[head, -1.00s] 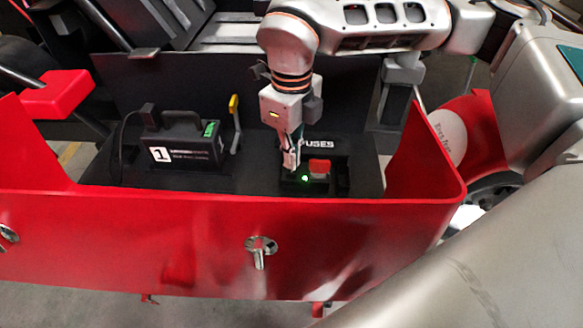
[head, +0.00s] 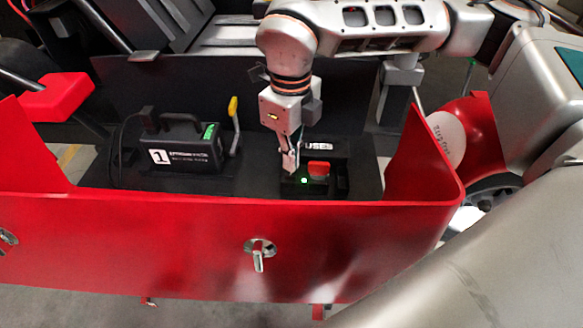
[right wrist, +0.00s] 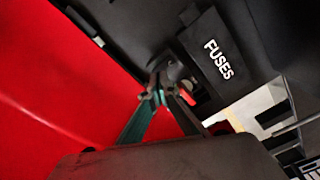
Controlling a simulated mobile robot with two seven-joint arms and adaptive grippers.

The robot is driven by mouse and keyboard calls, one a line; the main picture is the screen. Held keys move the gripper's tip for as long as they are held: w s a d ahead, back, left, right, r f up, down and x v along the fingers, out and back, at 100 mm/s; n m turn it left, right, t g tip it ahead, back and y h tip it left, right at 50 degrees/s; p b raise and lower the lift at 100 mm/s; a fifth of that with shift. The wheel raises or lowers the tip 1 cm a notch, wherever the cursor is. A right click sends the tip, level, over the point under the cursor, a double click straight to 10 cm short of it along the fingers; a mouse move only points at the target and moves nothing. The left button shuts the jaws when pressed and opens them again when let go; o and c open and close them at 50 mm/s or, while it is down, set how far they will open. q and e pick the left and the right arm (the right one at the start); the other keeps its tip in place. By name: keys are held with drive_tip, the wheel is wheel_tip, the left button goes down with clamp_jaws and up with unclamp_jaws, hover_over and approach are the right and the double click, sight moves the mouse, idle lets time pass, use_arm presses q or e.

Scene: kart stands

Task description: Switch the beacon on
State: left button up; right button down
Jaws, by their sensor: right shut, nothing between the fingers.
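A black unit with a red switch cover or knob (head: 319,169) and a lit green lamp (head: 304,181) sits inside the red bodywork, by a white "FUSES" label. My right gripper (head: 290,166) points down just left of the red part, with its fingers shut and empty. I cannot tell whether its tips touch the unit. In the right wrist view, the closed fingertips (right wrist: 163,86) are close to a dark round part and a small red piece (right wrist: 187,97). No part is clearly marked as the beacon. My left gripper is out of view.
A black box with a handle and a white "1" (head: 180,150) stands left, beside a yellow-tipped lever (head: 233,108). The red body panel (head: 180,245) forms a wall in front, rising at the right. Its metal fastener (head: 259,250) sticks out.

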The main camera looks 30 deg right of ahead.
sight(291, 174)
drive_tip(key=shift+f+b, duration=0.55)
drive_tip(key=shift+f, duration=0.6)
idle(0.8)
drive_tip(key=shift+r, duration=0.15)
drive_tip(key=shift+r+p, duration=1.35)
drive_tip(key=shift+r, duration=0.7)
drive_tip(key=shift+r+p, duration=0.85)
drive_tip(key=shift+r, duration=0.55)
drive_tip(key=shift+f, duration=0.1)
